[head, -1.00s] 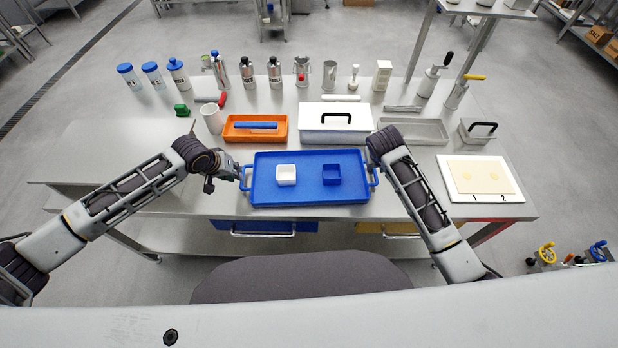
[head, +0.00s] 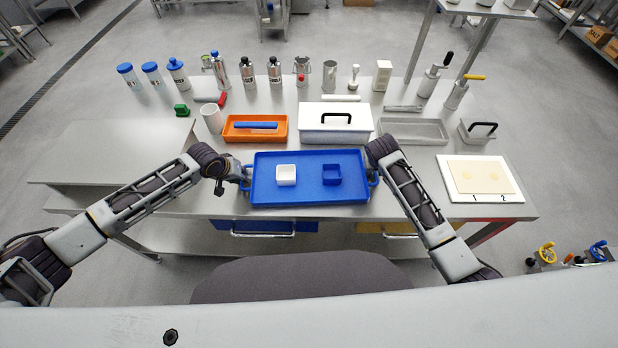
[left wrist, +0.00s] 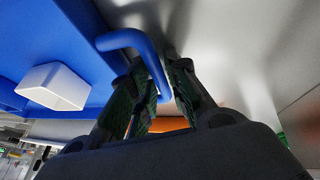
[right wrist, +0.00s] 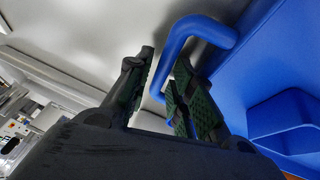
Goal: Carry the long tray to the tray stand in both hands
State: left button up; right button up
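The long blue tray (head: 310,197) lies flat on the near edge of the metal table. A white square bowl (head: 286,175) and a blue square bowl (head: 331,175) sit in it. My left gripper (head: 241,175) is at the tray's left handle. In the left wrist view its fingers are apart, with the blue handle (left wrist: 129,38) reaching between them. My right gripper (right wrist: 162,95) is at the right handle (right wrist: 205,28), its fingers also apart on either side of the bar. A flat grey platform (head: 115,150) at the table's left looks like the tray stand.
Behind the tray stand an orange tray (head: 232,139) with a blue bar, a white lidded box (head: 335,137) and a grey tray (head: 430,142). A white board (head: 480,196) lies at the right. Several bottles line the back. The left platform's top is clear.

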pick_arm(q)
grip_shut()
pick_arm(e)
grip_shut()
pick_arm(q)
jog(key=shift+r, duration=0.2)
pick_arm(e)
jog(key=shift+r, duration=0.2)
